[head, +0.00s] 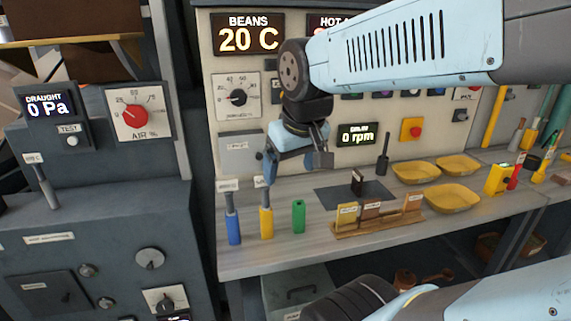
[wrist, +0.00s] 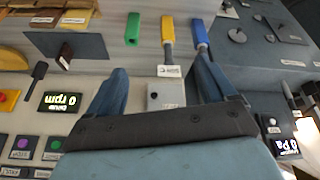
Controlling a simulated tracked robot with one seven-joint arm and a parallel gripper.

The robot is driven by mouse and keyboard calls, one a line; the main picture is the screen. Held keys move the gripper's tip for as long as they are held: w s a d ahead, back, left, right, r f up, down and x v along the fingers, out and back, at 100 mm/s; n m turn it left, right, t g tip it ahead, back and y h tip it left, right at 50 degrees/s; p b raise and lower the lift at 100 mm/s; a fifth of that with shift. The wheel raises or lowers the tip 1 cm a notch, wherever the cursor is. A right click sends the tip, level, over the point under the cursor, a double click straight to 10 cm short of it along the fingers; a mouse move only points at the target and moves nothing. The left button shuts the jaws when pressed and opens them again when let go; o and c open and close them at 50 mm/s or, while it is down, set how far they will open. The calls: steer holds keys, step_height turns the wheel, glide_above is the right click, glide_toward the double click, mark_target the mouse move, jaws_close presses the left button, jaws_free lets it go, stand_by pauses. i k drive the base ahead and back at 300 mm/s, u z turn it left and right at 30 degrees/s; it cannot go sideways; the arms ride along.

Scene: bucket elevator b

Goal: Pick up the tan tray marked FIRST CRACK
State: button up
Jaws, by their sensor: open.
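Three small upright labelled pieces stand in a wooden rack (head: 378,229) on the bench: a yellowish one (head: 346,217) at left, a brown one (head: 371,211) in the middle and an orange-tan one (head: 413,203) at right. Their labels are too small to read, so I cannot tell which is marked FIRST CRACK. The rack's end shows at the wrist view's top left, partly cut off. My gripper (head: 297,162) is open and empty, above the back of the bench, up and left of the rack. Its spread fingers also show in the wrist view (wrist: 158,85).
Blue (head: 233,228), yellow (head: 266,222) and green (head: 298,216) handles stand at the bench's left. A dark upright piece (head: 357,183) stands on a dark mat (head: 335,199) behind the rack. Yellow pans (head: 452,198) lie right. The control panel (head: 237,141) rises behind the bench.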

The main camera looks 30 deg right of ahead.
mark_target(452, 198)
steer(key=u, duration=1.2)
steer(key=i, duration=0.1)
steer(key=z, duration=3.05)
steer(key=k, duration=0.8)
steer(key=z, duration=0.25)
steer(key=i, duration=0.8)
steer(key=u, duration=0.15)
